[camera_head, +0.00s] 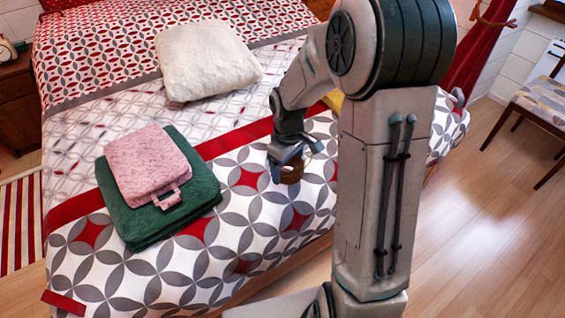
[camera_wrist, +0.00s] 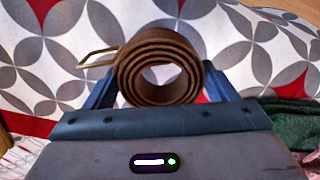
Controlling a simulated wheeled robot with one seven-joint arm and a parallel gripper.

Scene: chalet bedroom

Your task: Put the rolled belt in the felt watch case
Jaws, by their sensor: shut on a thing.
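The rolled brown belt (camera_head: 292,174) is held in my gripper (camera_head: 287,166) above the patterned bedspread. In the wrist view the belt (camera_wrist: 133,82) is a coil seen end-on between the two blue fingers (camera_wrist: 160,88), with its brass buckle (camera_wrist: 100,58) sticking out to the left. A pink felt piece with a small loop tab (camera_head: 150,165), which seems to be the watch case, lies on a folded dark green cloth (camera_head: 190,215), to the left of my gripper. I cannot tell whether it is open.
The bed (camera_head: 260,215) carries a white pillow (camera_head: 207,60) behind the green cloth. A yellow thing (camera_head: 333,101) is mostly hidden behind my arm. A chair (camera_head: 545,100) stands at the right on the wooden floor. Bare bedspread lies between my gripper and the green cloth.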

